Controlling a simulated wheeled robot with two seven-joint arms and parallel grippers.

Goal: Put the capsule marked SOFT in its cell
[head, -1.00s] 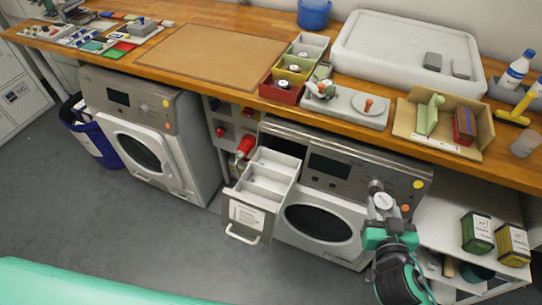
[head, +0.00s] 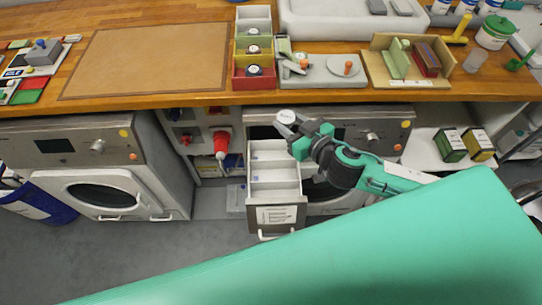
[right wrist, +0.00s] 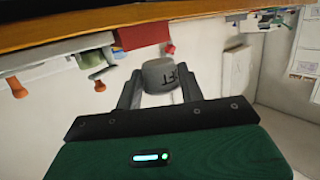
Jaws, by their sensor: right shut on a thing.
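My right gripper (head: 290,127) is shut on a capsule (head: 287,115) with a pale round top. In the right wrist view the capsule (right wrist: 161,74) is grey, between both fingers, with dark lettering that ends in "FT"; the rest is turned out of sight. In the head view the gripper and capsule appear over the back right of an open drawer (head: 302,190), below the worktop edge. The drawer has white compartments in a row from front to back and a printed label on its front. I see no capsule in the visible parts of the compartments. My left gripper is not in view.
The wooden worktop (head: 190,99) runs behind the drawer. On it stand a row of coloured bins, red (head: 254,83) nearest, with round-topped items in several, and a grey block (head: 332,72). A red-and-white object (head: 221,143) sticks out left of the drawer.

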